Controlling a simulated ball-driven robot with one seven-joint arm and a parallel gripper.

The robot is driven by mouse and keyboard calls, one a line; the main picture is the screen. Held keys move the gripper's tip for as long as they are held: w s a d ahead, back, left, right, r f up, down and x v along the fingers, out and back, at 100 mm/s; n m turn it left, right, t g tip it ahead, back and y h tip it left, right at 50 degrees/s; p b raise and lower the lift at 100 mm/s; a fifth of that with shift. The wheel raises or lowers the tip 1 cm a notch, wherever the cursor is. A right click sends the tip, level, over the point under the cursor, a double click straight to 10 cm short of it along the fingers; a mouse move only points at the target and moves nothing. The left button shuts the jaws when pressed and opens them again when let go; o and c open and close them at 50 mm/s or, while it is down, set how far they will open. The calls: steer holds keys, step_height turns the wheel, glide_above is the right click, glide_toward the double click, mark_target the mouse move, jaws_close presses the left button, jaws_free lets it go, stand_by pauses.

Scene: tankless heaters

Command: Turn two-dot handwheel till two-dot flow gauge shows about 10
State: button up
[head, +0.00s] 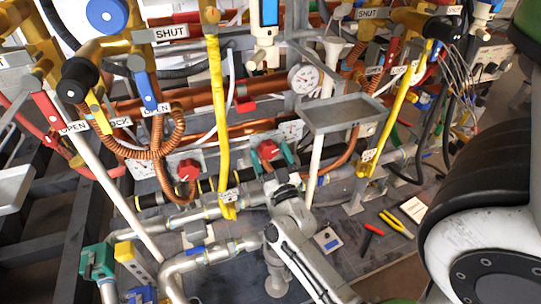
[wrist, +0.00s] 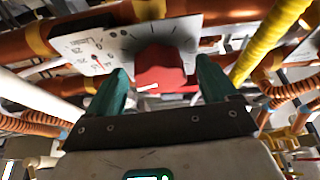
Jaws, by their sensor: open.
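A red handwheel (head: 268,149) sits on a pale panel on the pipework, near the middle of the head view. In the wrist view this red handwheel (wrist: 160,66) lies between the teal fingers of my gripper (wrist: 161,76). My gripper (head: 270,156) is open, a finger on each side, with narrow gaps.
Another red handwheel (head: 187,170) is on a panel to the left. A yellow hose (head: 217,110) hangs between the two. A grey tray (head: 343,115) is close to the right of my gripper. Pliers (head: 396,224) and a red-handled tool (head: 372,236) lie on the surface below.

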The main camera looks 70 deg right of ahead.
steer(key=c, duration=1.1)
steer(key=shift+o, duration=0.2)
steer(key=shift+r+m+p, duration=0.15)
steer(key=shift+m+p, duration=0.25)
steer(key=m+g+h+p, duration=0.1)
steer(key=m+p, duration=0.1)
steer(key=shift+r+m, duration=0.1)
steer(key=shift+m, duration=0.3)
steer(key=m+g+p, duration=0.1)
steer(key=m+p, duration=0.1)
steer(key=m+g+h+p, duration=0.1)
steer(key=m+g, duration=0.1)
steer(key=m, duration=0.1)
steer(key=shift+w+a+r+p, duration=0.1)
steer(key=shift+w+p, duration=0.05)
steer(key=shift+p, duration=0.2)
steer(key=m+g+p, duration=0.1)
steer(key=m+p, duration=0.1)
steer(key=m, duration=0.1)
steer(key=m+g+p, duration=0.1)
steer(key=m+p, duration=0.1)
steer(key=m, duration=0.1)
steer(key=shift+g, duration=0.4)
steer(key=shift+m+g+y+p, duration=0.3)
steer(key=shift+m+g+p, duration=0.4)
steer(key=shift+m+p, duration=1.1)
steer(key=shift+f+m, duration=0.2)
steer(key=shift+m, duration=0.2)
